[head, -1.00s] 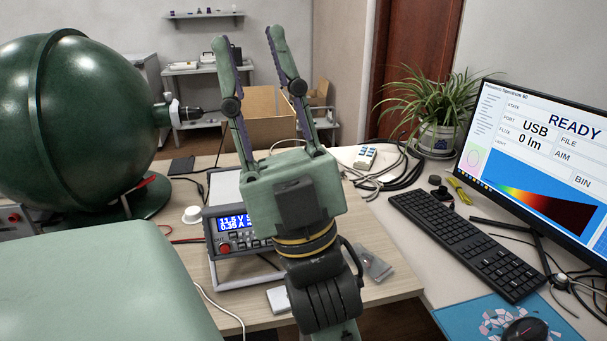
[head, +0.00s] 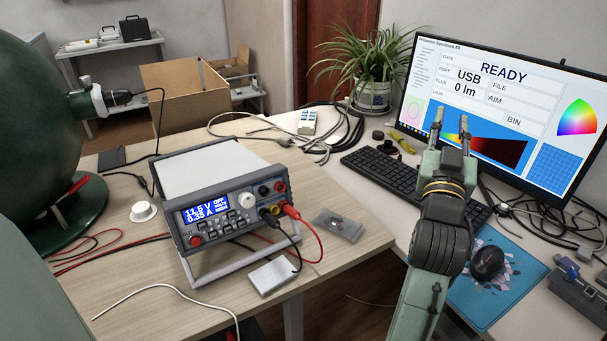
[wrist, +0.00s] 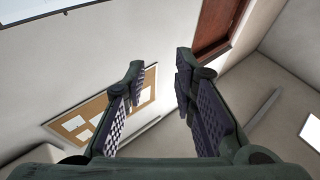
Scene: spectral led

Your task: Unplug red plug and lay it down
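The red plug (head: 290,211) sits in the right side of the front panel of the power supply (head: 225,168), with a red lead running down from it. A black plug (head: 270,222) sits beside it on the left. The power supply stands tilted up on the wooden table, its display lit. My gripper (head: 451,125) is raised to the right of the supply, in front of the monitor, well apart from the red plug. The wrist view shows its two fingers (wrist: 158,95) spread with nothing between them, facing the wall and door.
A small white box (head: 273,277) and a clear bag (head: 338,225) lie near the supply's front right. The keyboard (head: 415,180), mouse (head: 487,263) and monitor (head: 505,120) fill the right desk. Bare wood (head: 130,270) lies left of the supply.

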